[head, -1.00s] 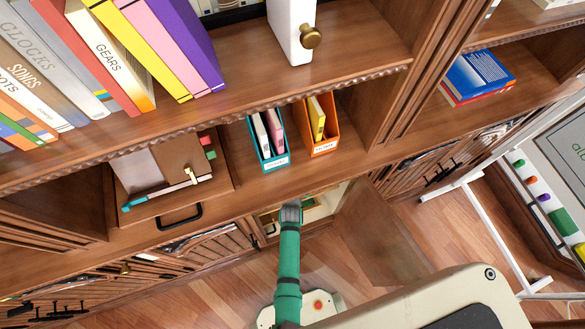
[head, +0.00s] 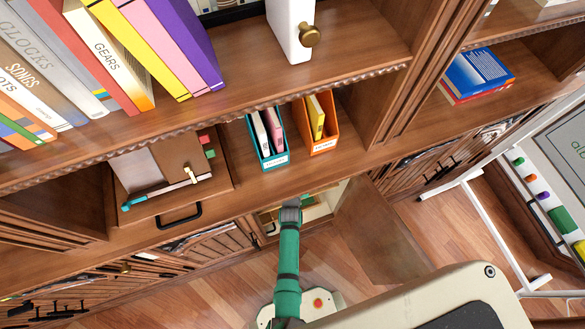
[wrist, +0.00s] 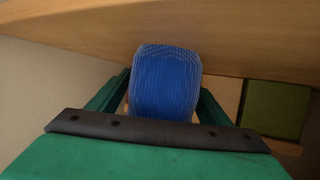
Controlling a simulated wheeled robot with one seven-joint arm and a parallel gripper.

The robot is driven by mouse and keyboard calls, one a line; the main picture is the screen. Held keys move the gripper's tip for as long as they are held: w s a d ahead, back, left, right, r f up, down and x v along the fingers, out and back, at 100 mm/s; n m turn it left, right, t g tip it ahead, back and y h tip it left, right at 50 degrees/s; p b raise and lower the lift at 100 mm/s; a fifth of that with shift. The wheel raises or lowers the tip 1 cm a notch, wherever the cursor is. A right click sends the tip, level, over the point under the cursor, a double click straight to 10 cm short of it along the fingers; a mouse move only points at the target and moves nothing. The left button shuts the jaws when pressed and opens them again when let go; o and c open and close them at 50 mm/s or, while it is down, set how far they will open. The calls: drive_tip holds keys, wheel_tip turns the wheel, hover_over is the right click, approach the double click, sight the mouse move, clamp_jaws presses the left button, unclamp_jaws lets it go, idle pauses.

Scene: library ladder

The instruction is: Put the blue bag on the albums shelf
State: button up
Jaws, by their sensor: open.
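The blue bag (wrist: 165,82) shows in the wrist view as a rounded, ribbed blue shape. It stands between the two green fingers of my gripper (wrist: 167,104). My gripper is open, with a finger on each side of the bag; I cannot tell whether they touch it. In the head view my green arm (head: 288,262) reaches into the low open cabinet (head: 322,208). The gripper's fingertips and the bag are hidden there. No label in view tells me which shelf is the albums shelf.
The cabinet's open door (head: 375,235) stands right of my arm. Above, a teal file box (head: 268,150) and an orange one (head: 318,130) stand on a shelf. A brown drawer (head: 172,178) is at left. In the wrist view a wooden board (wrist: 250,40) is above the bag, and a green block (wrist: 275,108) at right.

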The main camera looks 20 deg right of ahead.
drive_tip(key=shift+r, duration=0.1)
drive_tip(key=shift+s+a+r, duration=0.25)
drive_tip(key=shift+s+a, duration=0.05)
drive_tip(key=shift+s, duration=0.15)
drive_tip(key=v, duration=1.1)
drive_tip(key=shift+s, duration=0.15)
drive_tip(key=s+a+r+n+t+y, duration=0.1)
drive_tip(key=s+a+r, duration=0.35)
drive_tip(key=s, duration=0.25)
drive_tip(key=s+a+r+y, duration=0.1)
drive_tip(key=s+a+r, duration=0.3)
drive_tip(key=s+a, duration=0.15)
drive_tip(key=s+a+r+n+t+y, duration=0.1)
drive_tip(key=s+r, duration=0.5)
drive_tip(key=r, duration=0.3)
drive_tip(key=s+a+r+n+y, duration=0.1)
drive_tip(key=s+r+n, duration=0.1)
drive_tip(key=s+r, duration=0.5)
wheel_tip(320, 180, up, 4)
drive_tip(key=shift+a+f+t+y, duration=0.15)
drive_tip(key=shift+a+t+y, duration=0.05)
drive_tip(key=shift+t+y, duration=0.2)
